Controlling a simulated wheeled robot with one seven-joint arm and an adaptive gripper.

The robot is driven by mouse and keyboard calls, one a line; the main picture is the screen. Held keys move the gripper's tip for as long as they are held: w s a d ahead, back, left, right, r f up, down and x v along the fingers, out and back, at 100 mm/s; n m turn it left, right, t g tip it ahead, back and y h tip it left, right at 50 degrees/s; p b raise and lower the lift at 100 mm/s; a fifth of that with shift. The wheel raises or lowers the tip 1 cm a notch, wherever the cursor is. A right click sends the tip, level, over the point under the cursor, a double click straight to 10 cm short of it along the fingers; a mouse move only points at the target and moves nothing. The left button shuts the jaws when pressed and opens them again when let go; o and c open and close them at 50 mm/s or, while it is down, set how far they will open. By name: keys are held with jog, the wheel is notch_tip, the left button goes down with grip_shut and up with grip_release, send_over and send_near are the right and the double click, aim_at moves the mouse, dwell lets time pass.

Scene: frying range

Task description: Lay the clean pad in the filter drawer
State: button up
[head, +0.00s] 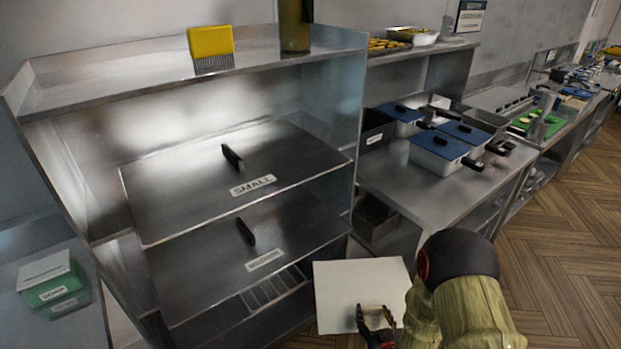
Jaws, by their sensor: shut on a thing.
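A flat white square pad (345,283) is in the lower middle of the head view, out in front of the metal cabinet. My gripper (376,318) is shut on the pad near its lower right part. The fingertips are small in the picture, and the arm hides the pad's right side. I cannot tell which part of the cabinet is the filter drawer. A slotted grid (273,291) shows low in the cabinet, under the lower panel, left of the pad.
The cabinet has a panel labelled SMALL (190,190) and a lower labelled panel (215,263), each with a black handle. A yellow scraper (211,46) stands on top. A green-and-white box (55,285) is at left. A counter with blue-lidded containers (440,145) is at right, with open floor beyond.

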jog(key=shift+m+h, duration=0.4)
jog(key=shift+h, duration=0.1)
notch_tip(320, 180, up, 5)
jog(key=shift+w+a, duration=0.15)
jog(key=shift+r+p, duration=1.1)
jog(key=shift+p, duration=0.1)
jog(key=shift+f, duration=0.1)
